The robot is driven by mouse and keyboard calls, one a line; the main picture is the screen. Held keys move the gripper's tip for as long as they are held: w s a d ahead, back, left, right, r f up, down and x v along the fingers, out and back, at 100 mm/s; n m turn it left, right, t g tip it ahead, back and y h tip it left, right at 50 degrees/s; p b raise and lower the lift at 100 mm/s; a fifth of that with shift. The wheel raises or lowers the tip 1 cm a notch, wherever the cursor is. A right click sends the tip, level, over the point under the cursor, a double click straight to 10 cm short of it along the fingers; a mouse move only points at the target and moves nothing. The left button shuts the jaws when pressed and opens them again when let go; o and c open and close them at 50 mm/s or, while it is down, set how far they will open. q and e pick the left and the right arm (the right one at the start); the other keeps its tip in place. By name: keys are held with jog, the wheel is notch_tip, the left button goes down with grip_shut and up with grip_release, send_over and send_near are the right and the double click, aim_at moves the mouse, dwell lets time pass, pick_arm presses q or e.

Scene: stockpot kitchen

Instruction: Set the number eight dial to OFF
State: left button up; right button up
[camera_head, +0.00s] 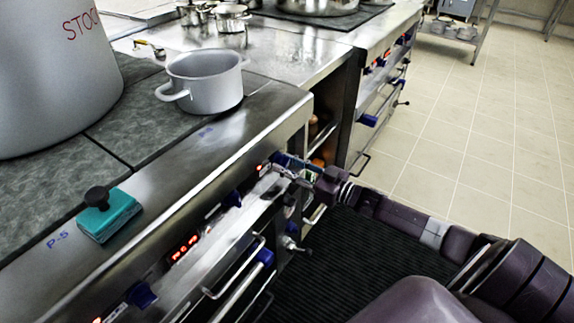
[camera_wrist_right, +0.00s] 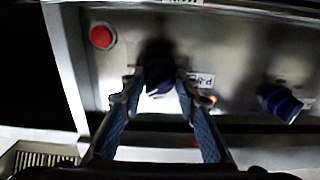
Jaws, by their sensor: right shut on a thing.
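The number eight dial (camera_wrist_right: 158,80) is a dark blue knob on the steel stove front. In the right wrist view it stands between my two fingertips, next to an upside-down label (camera_wrist_right: 202,79) that seems to read P-8. My right gripper (camera_wrist_right: 158,88) is shut on this dial. In the head view the right gripper (camera_head: 284,168) reaches in from the right to the far end of the stove's front panel, and it largely hides the dial. I cannot read the dial's setting. My left gripper is not in view.
Another blue dial (camera_wrist_right: 281,102) and a red button (camera_wrist_right: 102,37) flank the held dial. More blue dials (camera_head: 142,295) line the panel near a red display (camera_head: 183,248).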

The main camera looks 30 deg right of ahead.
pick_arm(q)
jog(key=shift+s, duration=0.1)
pick_arm(e)
jog(key=n, duration=0.3)
jog(key=shift+n+p, duration=0.4)
jog(key=n, duration=0.2)
jog(key=shift+d+n, duration=0.1)
jog(key=shift+n, duration=0.3)
jog(key=n, duration=0.2)
jog(key=shift+n, duration=0.4)
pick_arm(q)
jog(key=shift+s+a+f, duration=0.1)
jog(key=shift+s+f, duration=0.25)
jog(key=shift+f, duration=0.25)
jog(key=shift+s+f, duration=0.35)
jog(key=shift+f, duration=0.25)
pick_arm(e)
jog(key=shift+n, duration=0.6)
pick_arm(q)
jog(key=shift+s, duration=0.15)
